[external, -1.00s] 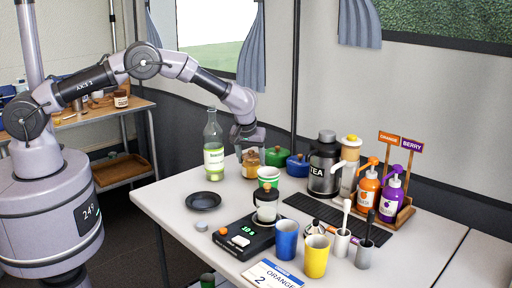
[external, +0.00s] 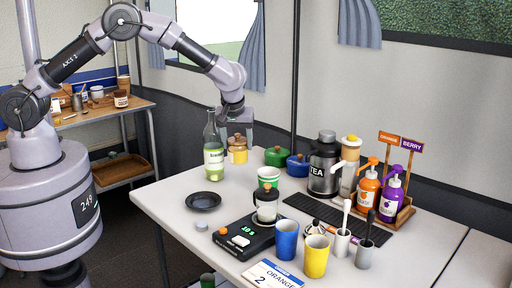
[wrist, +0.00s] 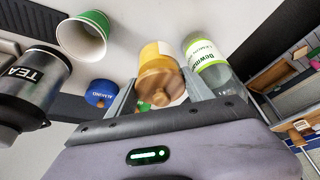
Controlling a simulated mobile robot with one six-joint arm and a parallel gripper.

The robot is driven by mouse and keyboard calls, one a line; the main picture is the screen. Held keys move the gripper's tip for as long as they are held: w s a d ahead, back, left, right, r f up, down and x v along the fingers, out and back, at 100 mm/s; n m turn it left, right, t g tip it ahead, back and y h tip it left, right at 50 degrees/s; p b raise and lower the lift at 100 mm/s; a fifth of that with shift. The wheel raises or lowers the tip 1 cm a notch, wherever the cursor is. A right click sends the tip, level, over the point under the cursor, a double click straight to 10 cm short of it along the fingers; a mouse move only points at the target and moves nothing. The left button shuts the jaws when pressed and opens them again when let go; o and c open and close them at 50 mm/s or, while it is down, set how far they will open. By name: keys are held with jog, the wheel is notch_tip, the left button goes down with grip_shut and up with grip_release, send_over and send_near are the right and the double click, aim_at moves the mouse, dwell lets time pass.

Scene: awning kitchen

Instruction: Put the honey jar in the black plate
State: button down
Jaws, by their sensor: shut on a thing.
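The honey jar (external: 237,153) is yellow with a brown wooden lid. My gripper (external: 235,128) is shut on it and holds it up, just right of the tall bottle. In the wrist view the honey jar (wrist: 158,72) sits between the two fingers of my gripper (wrist: 160,95), lid toward the camera. The black plate (external: 203,201) lies empty on the table, nearer the front left, below and left of the jar. The plate is not visible in the wrist view.
The tall green-labelled bottle (external: 213,150) stands close beside the jar. Green (external: 278,156) and blue (external: 297,165) pots stand to the right. A green-striped cup (external: 268,177) and a scale (external: 244,237) are right of the plate. The table left of the plate is clear.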

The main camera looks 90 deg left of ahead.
jog(key=s+d+f+n+b, duration=0.1)
jog(key=s+d, duration=0.4)
jog(key=s, duration=0.3)
jog(key=s+d+f+n+g+b, duration=0.1)
jog(key=s+d, duration=0.5)
jog(key=s, duration=0.3)
jog(key=s+d+f+n, duration=0.1)
jog(key=s+d+n, duration=0.1)
jog(key=s+d, duration=0.45)
jog(key=b, duration=0.2)
send_over(203, 204)
jog(key=f, duration=0.2)
notch_tip(203, 204, down, 3)
jog(key=shift+w+a+f+b, duration=0.1)
jog(key=shift+b, duration=0.95)
jog(key=shift+c, duration=2.1)
grip_release()
